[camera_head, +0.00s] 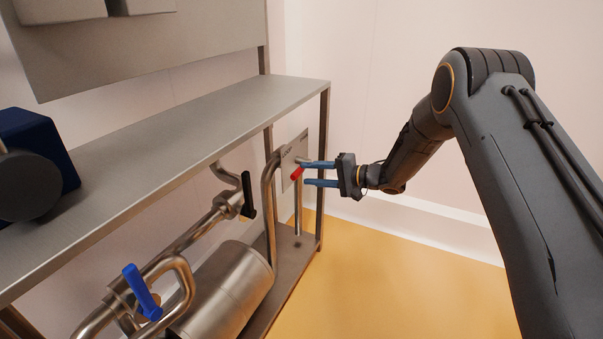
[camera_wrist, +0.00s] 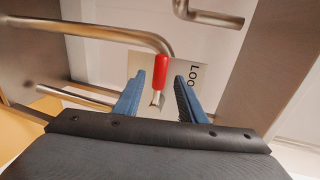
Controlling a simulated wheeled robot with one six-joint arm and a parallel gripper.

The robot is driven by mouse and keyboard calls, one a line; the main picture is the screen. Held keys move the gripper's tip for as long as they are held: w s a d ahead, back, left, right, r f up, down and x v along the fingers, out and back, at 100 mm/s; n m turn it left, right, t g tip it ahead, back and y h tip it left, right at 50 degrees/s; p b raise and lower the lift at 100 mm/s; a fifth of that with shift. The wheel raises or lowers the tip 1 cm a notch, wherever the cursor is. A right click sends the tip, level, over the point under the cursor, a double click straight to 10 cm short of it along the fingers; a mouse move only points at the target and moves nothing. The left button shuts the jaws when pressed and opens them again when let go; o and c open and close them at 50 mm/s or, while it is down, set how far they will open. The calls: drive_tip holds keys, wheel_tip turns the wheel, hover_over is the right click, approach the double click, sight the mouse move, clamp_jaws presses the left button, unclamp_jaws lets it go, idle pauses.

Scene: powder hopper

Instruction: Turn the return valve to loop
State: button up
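The return valve's red handle (camera_head: 297,173) shows in the head view in front of a metal plate (camera_head: 291,158) under the shelf's far end. In the wrist view the red handle (camera_wrist: 160,72) lies between my two blue fingers, a little beyond or level with their tips, with a gap on both sides. My gripper (camera_head: 308,174) is open around the handle's place and does not appear to touch it. The plate (camera_wrist: 197,62) carries lettering that reads "Loo", partly hidden by my right finger.
A blue-handled valve (camera_head: 141,291) and a black-handled valve (camera_head: 248,195) sit on pipes to the left. A steel cylinder (camera_head: 228,291) lies below. The steel shelf (camera_head: 170,140) runs overhead, with a post (camera_head: 323,165) near my gripper. The yellow floor at right is clear.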

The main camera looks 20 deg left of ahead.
drive_tip(key=v, duration=0.2)
drive_tip(key=shift+d+r, duration=0.1)
drive_tip(key=shift+d, duration=0.2)
